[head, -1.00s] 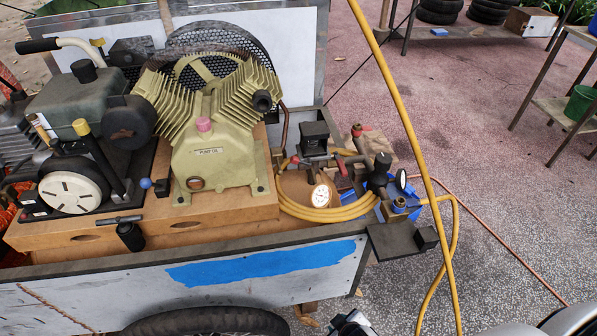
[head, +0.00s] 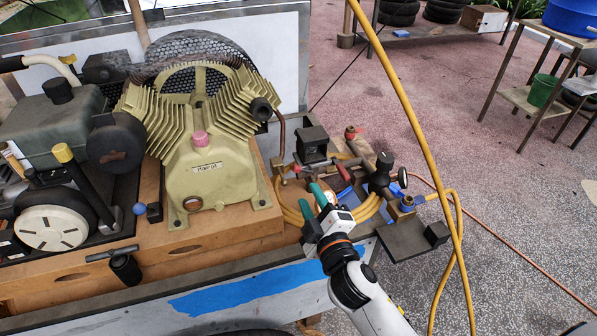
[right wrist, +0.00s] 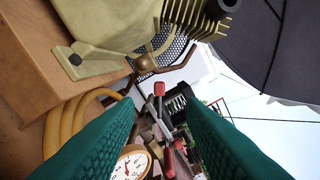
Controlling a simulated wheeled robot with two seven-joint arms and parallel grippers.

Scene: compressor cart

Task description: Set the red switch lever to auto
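The black pressure switch box (head: 311,142) stands on the cart right of the pump. A small red lever tip (head: 296,168) shows at its lower left. In the right wrist view a red-tipped lever (right wrist: 159,89) on a grey stem stands beside the black box (right wrist: 183,103), between and beyond my fingers. I cannot tell which position it is set to. My right gripper (head: 323,193) is open and empty, with green fingers, just in front of the switch and apart from the lever. Its fingers (right wrist: 158,125) also frame the right wrist view. My left gripper is not in view.
The olive pump (head: 205,165) stands left of the switch. A yellow hose coil (head: 287,214) and white gauge (right wrist: 131,163) lie close to my fingers. Red valve handles (head: 350,132) and a black valve (head: 382,170) stand right. A yellow hose (head: 413,110) hangs across the right side.

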